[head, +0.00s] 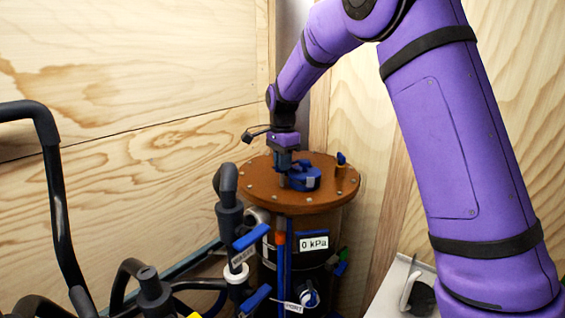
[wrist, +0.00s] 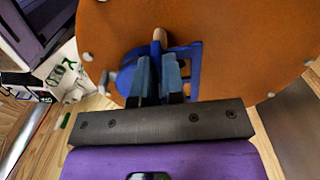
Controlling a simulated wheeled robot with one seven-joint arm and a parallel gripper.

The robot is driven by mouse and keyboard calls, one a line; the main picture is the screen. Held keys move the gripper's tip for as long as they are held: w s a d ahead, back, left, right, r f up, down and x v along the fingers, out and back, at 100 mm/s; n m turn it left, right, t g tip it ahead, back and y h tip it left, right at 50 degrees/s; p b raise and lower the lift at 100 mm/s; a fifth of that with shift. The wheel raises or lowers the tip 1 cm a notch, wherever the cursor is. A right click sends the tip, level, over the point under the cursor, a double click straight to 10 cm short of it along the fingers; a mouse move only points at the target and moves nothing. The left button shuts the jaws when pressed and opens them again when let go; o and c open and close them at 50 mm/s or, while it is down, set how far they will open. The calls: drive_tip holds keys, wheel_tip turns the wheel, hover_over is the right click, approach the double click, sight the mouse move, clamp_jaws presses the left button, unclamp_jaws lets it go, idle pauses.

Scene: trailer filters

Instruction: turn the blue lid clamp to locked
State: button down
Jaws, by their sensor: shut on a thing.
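The blue lid clamp (head: 305,178) sits on top of the round orange-brown lid (head: 262,192) of the filter housing. My gripper (head: 284,176) reaches down from above and is shut on part of the clamp. In the wrist view, the gripper fingers (wrist: 159,75) close together over the blue clamp (wrist: 195,62), against the orange lid (wrist: 240,40). A tan peg (wrist: 159,36) shows just beyond the fingertips. The fingers hide part of the clamp, and I cannot tell its exact lock position.
A small blue-topped valve (head: 341,160) stands at the lid's right edge. A gauge label (head: 314,243) reads 0 kPa on the housing. Dark pipes (head: 230,200) and blue-handled valves (head: 250,238) crowd the left and front. Wooden walls (head: 120,90) close in behind.

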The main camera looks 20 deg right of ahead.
drive_tip(key=shift+m, duration=2.3)
drive_tip(key=c, duration=1.2)
unclamp_jaws()
drive_tip(key=shift+r, duration=0.15)
wheel_tip(320, 180, up, 11)
drive_tip(key=shift+f, duration=0.2)
